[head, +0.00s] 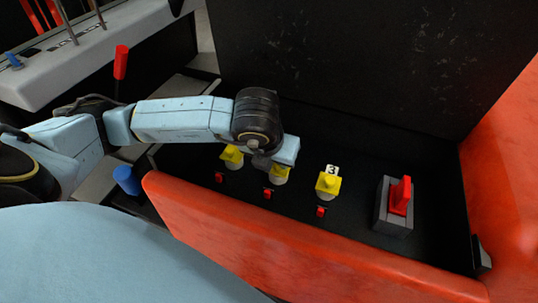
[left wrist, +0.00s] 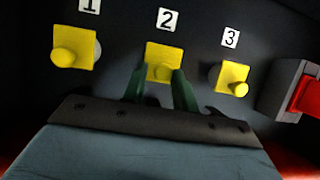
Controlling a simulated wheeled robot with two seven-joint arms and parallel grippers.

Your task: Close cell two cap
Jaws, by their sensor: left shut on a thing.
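The cell two cap is a yellow square cap (left wrist: 163,58) under the label "2" (left wrist: 167,18) in the left wrist view. My left gripper (left wrist: 162,78) has its two dark green fingers on either side of this cap's knob and is shut on it. In the head view the cell two cap (head: 280,176) shows just below my left gripper (head: 275,165), partly hidden by it. The right gripper is in neither view.
Yellow cap one (left wrist: 75,48) and cap three (left wrist: 231,78) flank it. Small red switches (head: 267,194) sit in front of the caps. A grey block with a red handle (head: 400,196) stands at right. An orange wall (head: 300,250) edges the front.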

